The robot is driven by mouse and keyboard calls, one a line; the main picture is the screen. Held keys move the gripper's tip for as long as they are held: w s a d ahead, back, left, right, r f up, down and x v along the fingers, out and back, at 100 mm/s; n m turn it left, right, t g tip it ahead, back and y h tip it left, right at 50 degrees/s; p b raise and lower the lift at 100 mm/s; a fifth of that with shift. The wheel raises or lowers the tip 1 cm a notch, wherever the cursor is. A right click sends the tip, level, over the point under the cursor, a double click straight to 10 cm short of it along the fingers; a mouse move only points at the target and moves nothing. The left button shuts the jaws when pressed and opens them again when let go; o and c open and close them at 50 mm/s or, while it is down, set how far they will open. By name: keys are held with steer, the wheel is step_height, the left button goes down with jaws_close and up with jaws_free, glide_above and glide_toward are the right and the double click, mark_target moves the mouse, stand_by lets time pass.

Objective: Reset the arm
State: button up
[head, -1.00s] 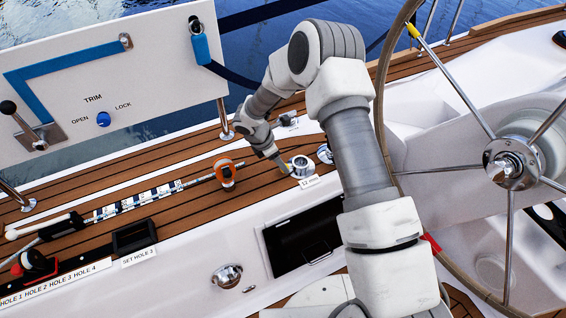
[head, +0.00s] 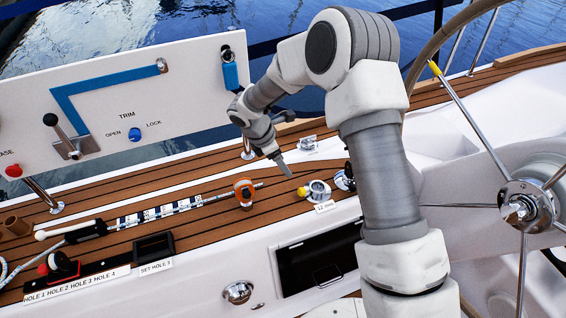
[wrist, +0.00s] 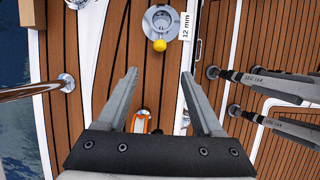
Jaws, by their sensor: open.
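My gripper (head: 282,165) is above the teak side deck, to the left of a round metal fitting (head: 318,191) with a yellow ball (head: 302,192) at its edge. In the wrist view my gripper (wrist: 161,82) has its two fingers wide apart with nothing between the tips. The round fitting (wrist: 160,18) and the yellow ball (wrist: 159,45) lie beyond the fingertips there, beside a "12 mm" label (wrist: 187,25). My arm reaches over the deck, bent at the elbow.
A white TRIM panel (head: 90,100) with a blue knob and a lever stands at left. An orange clamp (head: 244,192) sits on a striped rod (head: 160,212) along the deck. The steering wheel (head: 520,205) is at right. A chrome rail (wrist: 30,94) shows in the wrist view.

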steer(key=s+d+r+m, duration=0.3)
steer(key=d+r, duration=0.1)
steer(key=r, duration=0.3)
steer(key=s+d+r+m+t, duration=0.1)
steer(key=s+d+r+m, duration=0.25)
steer(key=r, duration=0.35)
steer(key=s+d+r+m, duration=0.3)
steer(key=d+r+m, duration=0.1)
steer(key=r, duration=0.3)
steer(key=s+d+r+m+t+y, duration=0.2)
steer(key=s+r+m, duration=0.3)
steer(key=s, duration=0.4)
steer(key=s+d+r+m+t+y, duration=0.1)
steer(key=s+d+r+m+y, duration=0.15)
steer(key=s+m, duration=0.6)
step_height(320, 180, up, 17)
steer(key=n+p, duration=0.1)
steer(key=p, duration=1.6)
steer(key=shift+s, duration=0.35)
steer(key=shift+h, duration=0.25)
